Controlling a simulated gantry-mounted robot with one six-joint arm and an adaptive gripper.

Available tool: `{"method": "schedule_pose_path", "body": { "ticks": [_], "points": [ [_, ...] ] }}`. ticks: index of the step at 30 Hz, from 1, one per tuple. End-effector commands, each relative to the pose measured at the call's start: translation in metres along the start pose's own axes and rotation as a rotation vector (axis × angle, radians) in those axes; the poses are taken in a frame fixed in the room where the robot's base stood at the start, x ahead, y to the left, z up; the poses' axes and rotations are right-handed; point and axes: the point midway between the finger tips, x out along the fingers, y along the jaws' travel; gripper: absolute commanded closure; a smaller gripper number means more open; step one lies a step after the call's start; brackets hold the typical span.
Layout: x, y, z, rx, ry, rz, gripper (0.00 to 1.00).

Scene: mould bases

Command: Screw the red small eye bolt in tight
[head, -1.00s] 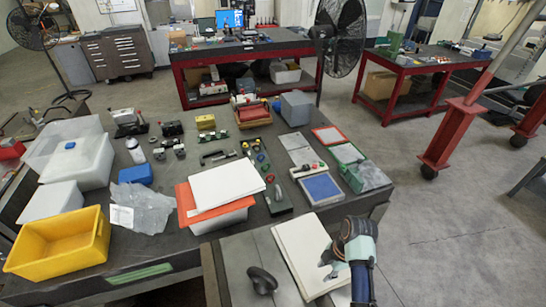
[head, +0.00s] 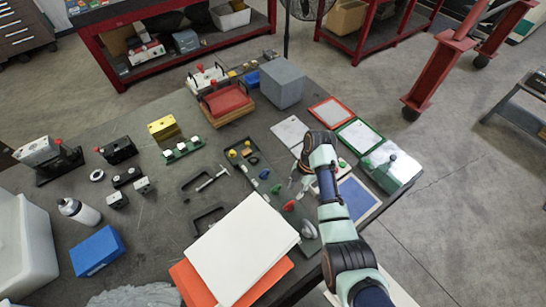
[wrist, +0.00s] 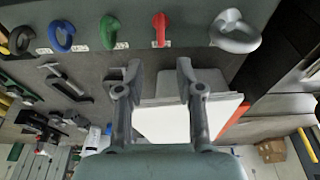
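The red small eye bolt (head: 289,205) stands in a row of coloured eye bolts on a dark plate, between a green one (head: 276,188) and a larger grey one (head: 309,229). In the wrist view the red bolt (wrist: 160,28) stands upright, its hook-like ring seen nearly edge-on, with a small white label at its foot. My gripper (head: 298,188) is beside the row, close to the red bolt. In the wrist view my gripper (wrist: 158,75) is open and empty, its fingers apart and short of the red bolt. How far the bolt is screwed in cannot be seen.
The blue (wrist: 62,36) and black (wrist: 22,40) eye bolts stand farther along the row. A white board (head: 243,250) on an orange one lies just left of the grey bolt. A blue-topped panel (head: 357,198) lies right of the row. Clamps and blocks lie farther left.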

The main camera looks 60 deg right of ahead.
Motion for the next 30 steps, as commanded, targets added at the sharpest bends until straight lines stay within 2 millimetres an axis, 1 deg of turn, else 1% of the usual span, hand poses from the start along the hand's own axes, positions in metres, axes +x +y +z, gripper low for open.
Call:
{"method": "schedule_pose_path", "body": {
  "ticks": [7, 11, 14, 27, 30],
  "points": [
    [0.002, -0.001, 0.000, 0.001, 0.000, -0.001, 0.63],
    [0.009, -0.001, 0.001, 0.001, 0.000, -0.001, 0.63],
    [0.019, -0.001, 0.001, 0.001, 0.000, -0.001, 0.63],
    [0.078, -0.001, 0.001, 0.000, 0.001, -0.002, 0.63],
    [0.087, -0.001, 0.001, 0.000, 0.000, -0.001, 0.63]
  ]
}}
